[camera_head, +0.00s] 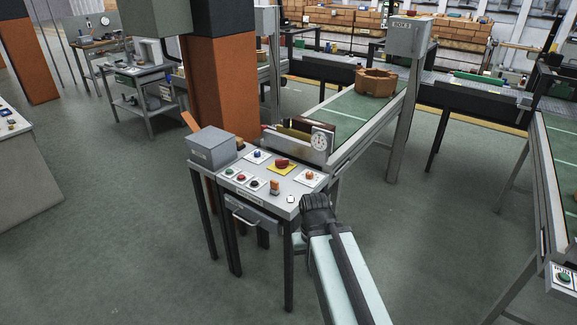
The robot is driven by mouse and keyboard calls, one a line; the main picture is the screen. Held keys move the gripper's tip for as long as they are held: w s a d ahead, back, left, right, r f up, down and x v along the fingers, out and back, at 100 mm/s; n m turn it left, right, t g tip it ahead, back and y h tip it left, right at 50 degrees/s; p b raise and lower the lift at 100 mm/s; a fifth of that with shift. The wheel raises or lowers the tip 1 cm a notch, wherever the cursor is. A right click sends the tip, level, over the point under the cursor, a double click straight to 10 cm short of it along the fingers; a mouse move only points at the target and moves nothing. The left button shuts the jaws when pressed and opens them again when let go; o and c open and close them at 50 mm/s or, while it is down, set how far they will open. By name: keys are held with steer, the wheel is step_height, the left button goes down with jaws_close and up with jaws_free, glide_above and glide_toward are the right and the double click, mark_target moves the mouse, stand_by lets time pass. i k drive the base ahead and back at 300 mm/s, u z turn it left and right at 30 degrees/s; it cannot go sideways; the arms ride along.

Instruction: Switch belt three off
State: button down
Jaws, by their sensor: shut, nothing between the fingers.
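A control desk (266,207) stands in the middle with several controls on its top. A green button (229,172), a red button (241,176) and a dark button (254,182) sit in a row at its left. A red mushroom button (282,163) on a yellow plate is at the centre, with a blue control (257,154) behind it to the left. An orange control (275,186) and an orange knob (309,175) are at the right. My gripper (315,200) is shut and empty at the desk's right front edge. Any belt number on the desk is too small to read.
A green conveyor belt (351,115) runs behind the desk, carrying a brown part (375,82). An orange column (215,95) rises behind.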

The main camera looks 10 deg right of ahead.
mark_target(281, 163)
steer(key=u, duration=0.05)
steer(key=i, duration=0.95)
steer(key=u, duration=0.6)
steer(key=i, duration=0.7)
steer(key=u, duration=0.25)
steer(key=k, duration=0.75)
steer(key=u, duration=0.2)
steer(key=i, duration=0.75)
steer(key=z, duration=0.05)
